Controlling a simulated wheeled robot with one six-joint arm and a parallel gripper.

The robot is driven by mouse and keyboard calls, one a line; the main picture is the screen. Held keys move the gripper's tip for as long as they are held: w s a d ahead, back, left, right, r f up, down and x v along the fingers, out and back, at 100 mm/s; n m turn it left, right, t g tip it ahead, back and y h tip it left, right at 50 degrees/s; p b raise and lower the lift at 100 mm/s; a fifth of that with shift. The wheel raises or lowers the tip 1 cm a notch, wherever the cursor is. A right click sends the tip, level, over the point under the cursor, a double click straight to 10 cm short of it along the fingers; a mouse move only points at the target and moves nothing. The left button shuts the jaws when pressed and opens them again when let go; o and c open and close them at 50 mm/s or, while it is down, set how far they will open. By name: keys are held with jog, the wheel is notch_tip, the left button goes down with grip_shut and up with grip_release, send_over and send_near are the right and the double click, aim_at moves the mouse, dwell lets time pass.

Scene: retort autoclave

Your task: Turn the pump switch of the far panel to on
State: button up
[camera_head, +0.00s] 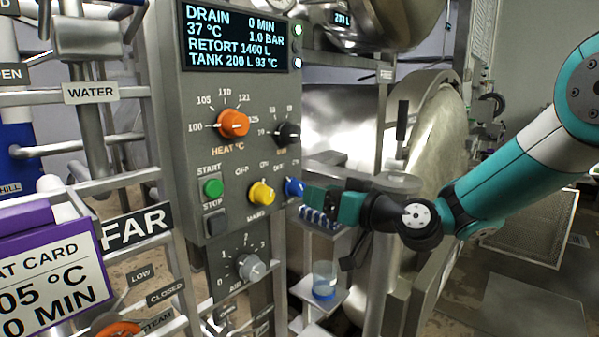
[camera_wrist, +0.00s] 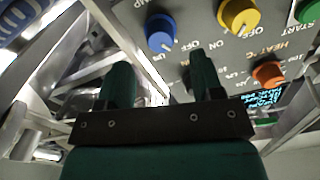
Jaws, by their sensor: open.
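My gripper (camera_head: 313,198) is at the blue knob from the right, fingers towards the panel. In the wrist view the blue knob (camera_wrist: 160,33) shows ahead of the open fingers (camera_wrist: 164,82), roughly between them. I cannot tell its setting or whether the fingers touch it.
An orange heat knob (camera_head: 233,123), a black knob (camera_head: 288,134), a green start button (camera_head: 213,187) and a grey knob (camera_head: 251,267) share the panel area. Metal pipes stand at left. The round retort door (camera_head: 440,140) is behind.

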aim_at(302, 190)
jog(key=p+x, duration=0.3)
jog(key=x, duration=0.3)
jog(key=shift+w+a, duration=0.1)
jog(key=shift+a, duration=0.2)
jog(key=c, duration=0.9)
